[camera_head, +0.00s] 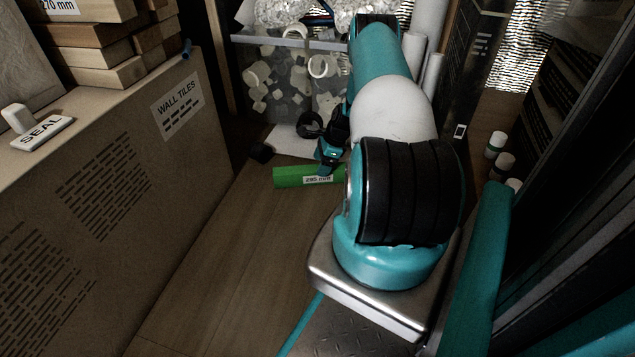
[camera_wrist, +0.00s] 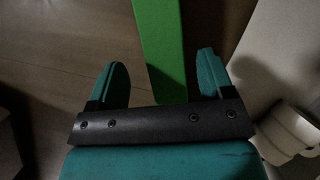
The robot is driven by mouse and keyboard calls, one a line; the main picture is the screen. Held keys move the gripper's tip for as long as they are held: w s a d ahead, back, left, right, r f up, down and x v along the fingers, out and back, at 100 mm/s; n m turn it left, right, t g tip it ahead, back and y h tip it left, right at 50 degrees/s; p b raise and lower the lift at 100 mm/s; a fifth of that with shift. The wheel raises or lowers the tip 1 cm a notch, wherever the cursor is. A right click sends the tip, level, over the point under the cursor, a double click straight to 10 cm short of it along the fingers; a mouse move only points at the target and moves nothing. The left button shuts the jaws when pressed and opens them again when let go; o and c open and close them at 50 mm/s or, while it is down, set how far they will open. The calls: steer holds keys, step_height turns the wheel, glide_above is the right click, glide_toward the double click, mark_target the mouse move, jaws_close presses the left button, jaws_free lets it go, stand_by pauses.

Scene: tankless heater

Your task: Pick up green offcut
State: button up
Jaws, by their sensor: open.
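The green offcut (camera_head: 290,177) lies on the wooden floor in the head view, with a white label reading 295 mm; my arm covers its right end. In the wrist view the green offcut (camera_wrist: 162,45) runs from the top edge down between my fingers. My gripper (camera_wrist: 161,80) is open, one finger on each side of the offcut, with gaps on both sides. The gripper also shows in the head view (camera_head: 328,165), at the offcut. I cannot tell how high the fingers are above the floor.
A carton marked WALL TILES (camera_head: 150,150) stands at left, with stacked wood blocks (camera_head: 100,45) on it. A clear bin of white fittings (camera_head: 290,80) stands behind the offcut. A white sheet (camera_head: 290,140) lies nearby. Open floor (camera_head: 215,250) lies in front.

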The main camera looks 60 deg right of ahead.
mark_target(315, 168)
steer(key=b+x, duration=0.4)
steer(key=shift+w+d+f+b, duration=0.1)
steer(key=shift+d+f+b, duration=0.1)
steer(key=shift+f+b, duration=0.1)
steer(key=shift+w+a+f+b, duration=0.15)
steer(key=shift+w+f+b, duration=0.05)
steer(key=shift+f+b, duration=0.15)
steer(key=shift+r, duration=0.1)
steer(key=c, duration=1.2)
steer(key=shift+r, duration=0.2)
step_height(315, 168, up, 20)
steer(key=p, duration=1.3)
steer(key=shift+f, duration=0.15)
